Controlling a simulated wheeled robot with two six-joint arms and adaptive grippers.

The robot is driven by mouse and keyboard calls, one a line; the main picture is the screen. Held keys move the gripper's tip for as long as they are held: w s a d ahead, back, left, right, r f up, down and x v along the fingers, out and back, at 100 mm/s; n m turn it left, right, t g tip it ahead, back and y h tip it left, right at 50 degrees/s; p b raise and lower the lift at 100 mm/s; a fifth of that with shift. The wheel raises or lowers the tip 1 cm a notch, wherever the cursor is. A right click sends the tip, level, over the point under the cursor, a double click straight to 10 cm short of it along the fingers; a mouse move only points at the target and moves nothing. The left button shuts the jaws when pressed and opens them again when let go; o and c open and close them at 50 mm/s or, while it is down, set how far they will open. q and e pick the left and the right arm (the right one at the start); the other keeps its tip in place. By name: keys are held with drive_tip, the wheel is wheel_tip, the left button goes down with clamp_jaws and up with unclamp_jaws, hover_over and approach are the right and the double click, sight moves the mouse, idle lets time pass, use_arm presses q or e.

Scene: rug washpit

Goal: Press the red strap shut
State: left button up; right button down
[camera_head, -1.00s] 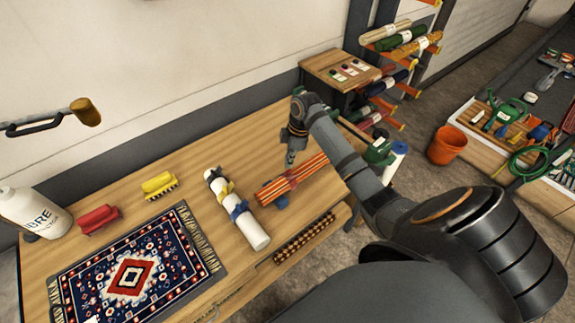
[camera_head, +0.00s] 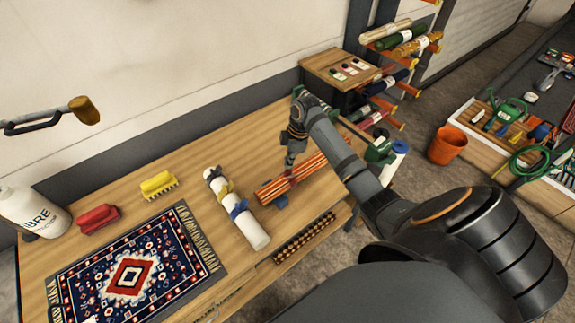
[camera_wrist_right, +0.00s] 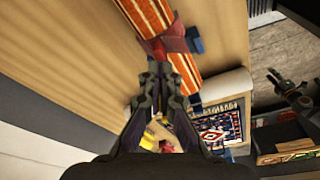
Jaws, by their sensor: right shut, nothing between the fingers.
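The red strap (camera_wrist_right: 172,40) goes around an orange striped rolled rug (camera_wrist_right: 147,12), seen close up in the right wrist view. A blue piece shows beside the strap. In the head view the roll (camera_head: 320,164) lies on the wooden table, with the strap (camera_head: 288,177) around its middle. My right gripper (camera_head: 290,163) is just above the roll beside the strap. In the wrist view its shut, empty fingers (camera_wrist_right: 157,75) are near the strap; contact cannot be told. A dark jointed part at the right of the wrist view may be my left gripper (camera_wrist_right: 290,95); its jaws are unclear.
A white roll (camera_head: 240,215) with yellow and blue straps lies left of the striped roll. A patterned rug (camera_head: 130,270), a red brush (camera_head: 98,218), a yellow brush (camera_head: 158,186) and a white bottle (camera_head: 32,212) are further left. A dark patterned roll (camera_head: 303,238) is at the front edge.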

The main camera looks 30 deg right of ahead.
drive_tip(key=shift+f+b, duration=0.4)
drive_tip(key=shift+f, duration=0.5)
idle(0.5)
drive_tip(key=shift+r, duration=0.15)
wheel_tip(320, 180, up, 5)
drive_tip(key=p, duration=0.5)
drive_tip(key=shift+r+p, duration=0.1)
drive_tip(key=shift+p, duration=0.25)
drive_tip(key=shift+r, duration=1.3)
